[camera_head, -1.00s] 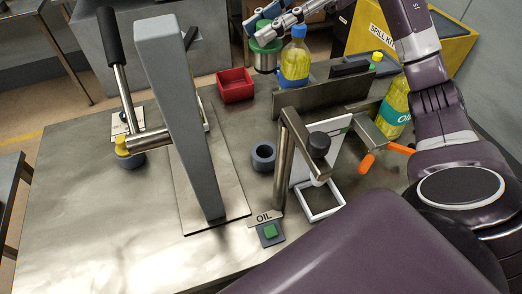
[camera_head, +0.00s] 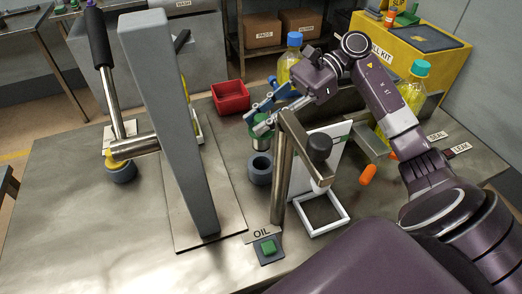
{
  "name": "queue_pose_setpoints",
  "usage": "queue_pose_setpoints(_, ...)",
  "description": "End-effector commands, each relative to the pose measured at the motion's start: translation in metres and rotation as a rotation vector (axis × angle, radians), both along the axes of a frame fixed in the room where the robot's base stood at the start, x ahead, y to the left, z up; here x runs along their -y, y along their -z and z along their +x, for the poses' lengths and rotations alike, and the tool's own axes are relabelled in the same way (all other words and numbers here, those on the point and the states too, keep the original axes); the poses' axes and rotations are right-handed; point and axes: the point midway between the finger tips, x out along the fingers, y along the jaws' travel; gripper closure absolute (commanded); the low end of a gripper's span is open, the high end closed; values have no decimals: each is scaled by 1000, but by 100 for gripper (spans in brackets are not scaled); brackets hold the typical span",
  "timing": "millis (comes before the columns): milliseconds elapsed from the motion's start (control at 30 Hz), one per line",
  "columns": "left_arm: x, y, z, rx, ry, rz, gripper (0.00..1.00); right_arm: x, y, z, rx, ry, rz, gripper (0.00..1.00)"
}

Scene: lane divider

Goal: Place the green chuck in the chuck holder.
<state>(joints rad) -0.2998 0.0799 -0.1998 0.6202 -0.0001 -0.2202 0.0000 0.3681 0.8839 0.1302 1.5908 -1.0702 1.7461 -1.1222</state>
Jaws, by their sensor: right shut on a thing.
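The green chuck (camera_head: 259,143), a metal cylinder with a green collar, hangs upright in my right gripper (camera_head: 258,121). The fingers are shut on its green upper part and hide some of it. A dark grey ring (camera_head: 260,170), which looks like the chuck holder, stands on the metal table. The chuck is just behind and above the ring in the picture; whether they touch I cannot tell. My left gripper is not in view.
A grey lever press (camera_head: 170,120) stands to the left. A metal post with an arm (camera_head: 283,175) and a white frame (camera_head: 322,214) stand close right of the ring. A red bin (camera_head: 231,97) and oil bottles (camera_head: 414,85) stand behind. The table's left front is clear.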

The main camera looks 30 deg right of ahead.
Motion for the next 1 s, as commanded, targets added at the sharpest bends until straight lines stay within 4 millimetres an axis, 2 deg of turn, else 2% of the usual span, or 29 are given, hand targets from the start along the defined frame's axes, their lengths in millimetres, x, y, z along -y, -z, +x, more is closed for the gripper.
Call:
queue_pose_setpoints(100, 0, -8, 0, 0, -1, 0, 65, 0, 28, 0, -6, 1, 5, 100)
queue_pose_setpoints(200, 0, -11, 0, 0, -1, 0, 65, 0, 48, 0, -3, 2, 4, 100)
queue_pose_setpoints(467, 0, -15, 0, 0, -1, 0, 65, 0, 74, 1, -2, 2, 2, 100)
queue_pose_setpoints(600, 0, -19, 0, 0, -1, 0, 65, 0, 96, 0, -3, 2, 3, 100)
queue_pose_setpoints(733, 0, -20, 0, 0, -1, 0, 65, 0, 107, 0, 0, 1, 1, 100)
queue_pose_setpoints(1000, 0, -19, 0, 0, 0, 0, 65, 0, 109, 0, 1, 1, 0, 100)
